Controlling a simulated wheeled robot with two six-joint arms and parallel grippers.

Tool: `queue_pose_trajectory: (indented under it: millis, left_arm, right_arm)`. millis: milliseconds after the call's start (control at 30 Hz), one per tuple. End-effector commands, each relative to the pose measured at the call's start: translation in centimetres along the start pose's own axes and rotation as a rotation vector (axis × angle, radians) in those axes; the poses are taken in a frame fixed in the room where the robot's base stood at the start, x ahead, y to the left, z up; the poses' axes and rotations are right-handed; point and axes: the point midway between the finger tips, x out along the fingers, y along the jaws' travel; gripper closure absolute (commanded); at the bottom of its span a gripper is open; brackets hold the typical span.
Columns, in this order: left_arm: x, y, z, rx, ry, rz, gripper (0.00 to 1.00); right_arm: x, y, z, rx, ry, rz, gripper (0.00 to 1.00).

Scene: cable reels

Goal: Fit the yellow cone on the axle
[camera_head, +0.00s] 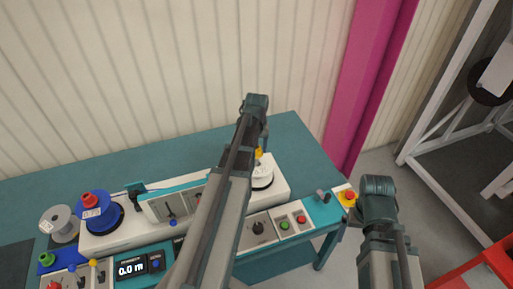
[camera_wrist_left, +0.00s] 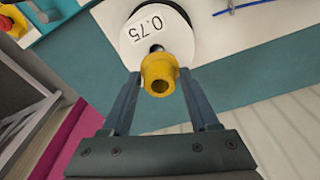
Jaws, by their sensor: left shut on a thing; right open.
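The yellow cone (camera_wrist_left: 159,75) is between the two fingers of my left gripper (camera_head: 259,146), which is shut on it. In the left wrist view its open small end faces the camera. Just behind it is the white reel (camera_wrist_left: 152,27) labelled 0.75, with a short dark part of the axle (camera_wrist_left: 157,47) showing between cone and reel. I cannot tell whether the cone touches the axle. In the head view the cone (camera_head: 259,154) sits above the white reel (camera_head: 262,176), partly hidden by my arm. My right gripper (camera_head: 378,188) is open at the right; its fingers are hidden.
A blue reel (camera_head: 98,216) with a red cone (camera_head: 89,199) stands on the machine's left end, beside a grey reel (camera_head: 60,221). The teal table (camera_head: 285,130) is clear behind the machine. A pink post (camera_head: 360,80) stands behind right.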

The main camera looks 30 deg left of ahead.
Motion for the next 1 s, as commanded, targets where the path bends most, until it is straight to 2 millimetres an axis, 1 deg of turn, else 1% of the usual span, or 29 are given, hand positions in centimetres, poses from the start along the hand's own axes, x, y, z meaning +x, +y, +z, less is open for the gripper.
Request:
queue_pose_trajectory:
  millis: [33, 1000]
  left_arm:
    - [0.3, 0.0, 0.0, 0.0, 0.0, 0.0, 0.95]
    - [3.0, 0.0, 0.4, 0.0, 0.0, 0.0, 0.95]
  right_arm:
    - [0.3, 0.0, 0.0, 0.0, 0.0, 0.0, 0.0]
    - [3.0, -0.3, -0.2, 0.0, 0.0, 0.0, 0.0]
